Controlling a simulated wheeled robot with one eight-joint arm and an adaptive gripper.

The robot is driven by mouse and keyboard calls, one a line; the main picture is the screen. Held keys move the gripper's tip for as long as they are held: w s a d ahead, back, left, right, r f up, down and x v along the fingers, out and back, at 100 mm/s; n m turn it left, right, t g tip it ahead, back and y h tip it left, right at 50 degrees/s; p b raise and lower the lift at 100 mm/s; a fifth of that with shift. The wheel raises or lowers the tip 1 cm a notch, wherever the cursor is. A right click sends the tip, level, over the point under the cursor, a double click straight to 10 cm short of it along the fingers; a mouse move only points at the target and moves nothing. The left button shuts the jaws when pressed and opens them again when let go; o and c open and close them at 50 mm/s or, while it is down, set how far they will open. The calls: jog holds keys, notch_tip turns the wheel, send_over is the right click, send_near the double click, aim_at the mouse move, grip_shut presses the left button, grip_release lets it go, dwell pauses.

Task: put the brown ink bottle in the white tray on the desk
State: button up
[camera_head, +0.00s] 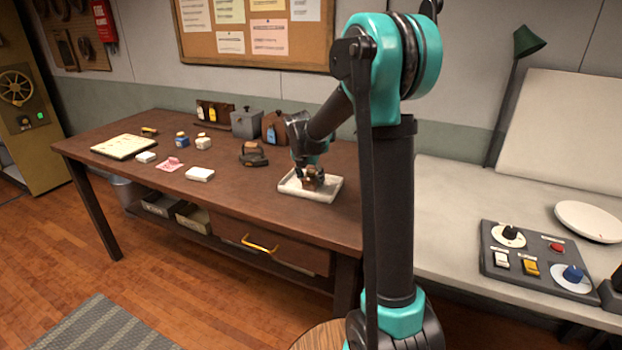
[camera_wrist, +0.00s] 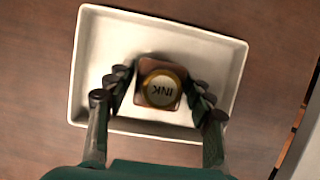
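The brown ink bottle (camera_wrist: 140,98) is a squarish brown bottle with a round tan cap marked INK. It also shows in the head view (camera_head: 313,183), over the inside of the white tray. The white tray (camera_head: 330,195) is shallow and rectangular and lies near the front right of the brown desk; its rim fills much of the wrist view (camera_wrist: 81,60). My gripper (camera_wrist: 160,88) points down over the tray, its fingers against both sides of the bottle. The bottle's underside is hidden, so I cannot tell whether it touches the tray floor.
On the desk (camera_head: 240,195) stand a small blue-labelled bottle (camera_head: 182,139), a cream bottle (camera_head: 203,141), a dark stamp-like object (camera_head: 253,155) and a white block (camera_head: 200,174). Boxes (camera_head: 245,124) line the back. A control panel (camera_head: 540,262) sits on the right counter.

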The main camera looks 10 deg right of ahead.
jog(key=shift+o, duration=0.7)
jog(key=shift+r, duration=0.15)
jog(key=v, duration=1.2)
